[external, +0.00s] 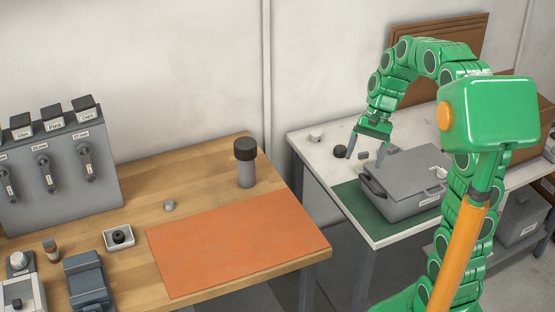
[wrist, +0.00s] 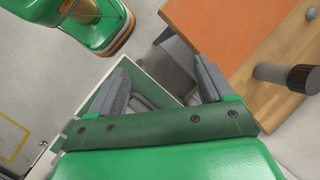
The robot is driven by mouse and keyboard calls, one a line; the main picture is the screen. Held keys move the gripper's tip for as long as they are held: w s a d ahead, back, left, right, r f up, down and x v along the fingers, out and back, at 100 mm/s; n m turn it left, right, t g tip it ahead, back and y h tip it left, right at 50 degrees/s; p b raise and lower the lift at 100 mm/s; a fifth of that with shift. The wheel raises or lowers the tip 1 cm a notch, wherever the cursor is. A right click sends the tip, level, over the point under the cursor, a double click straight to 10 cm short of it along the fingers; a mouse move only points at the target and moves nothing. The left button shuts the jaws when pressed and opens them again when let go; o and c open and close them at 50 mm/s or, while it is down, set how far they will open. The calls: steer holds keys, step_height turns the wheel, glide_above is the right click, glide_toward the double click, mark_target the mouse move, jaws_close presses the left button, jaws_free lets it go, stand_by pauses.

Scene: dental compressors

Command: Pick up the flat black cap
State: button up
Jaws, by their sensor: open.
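A dark round piece (external: 339,131) lies on the white table, just left of my gripper in the external view. A black ring-like piece (external: 121,236) sits in a small white tray (external: 109,245) on the wooden table. A ribbed black cap (external: 245,143) tops a grey cylinder (external: 246,174), which also shows in the wrist view (wrist: 270,72). I cannot tell for sure which is the flat black cap. My gripper (external: 367,152) is open and empty above the white table, near the grey case. Its two fingers also show apart in the wrist view (wrist: 160,66).
A grey case (external: 405,177) stands on a green mat (external: 372,219) close to my gripper. Small light pieces (external: 316,136) lie nearby. An orange mat (external: 235,240) covers part of the wooden table. A gap separates the two tables.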

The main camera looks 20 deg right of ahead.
steer(key=w+d+f+m+y, duration=0.1)
steer(key=w+d+f+m, duration=0.1)
steer(key=w, duration=0.5)
steer(key=w+d+f+m+y, duration=0.1)
steer(key=w+f+m+y, duration=0.1)
steer(key=w, duration=0.5)
steer(key=m+t+y, duration=0.5)
steer(key=m+y, duration=0.1)
steer(key=m, duration=0.3)
glide_toward(343, 148)
steer(key=a+f, duration=0.2)
steer(key=shift+w+a, duration=0.25)
steer(key=shift+w, duration=0.05)
steer(key=shift+f, duration=0.2)
steer(key=shift+x, duration=1.25)
steer(key=shift+w+a, duration=0.15)
steer(key=shift+a, duration=0.45)
steer(key=shift+w+a, duration=0.15)
steer(key=shift+a, duration=0.4)
steer(key=shift+x, duration=1.5)
steer(key=shift+r, duration=0.15)
steer(key=c, duration=1.1)
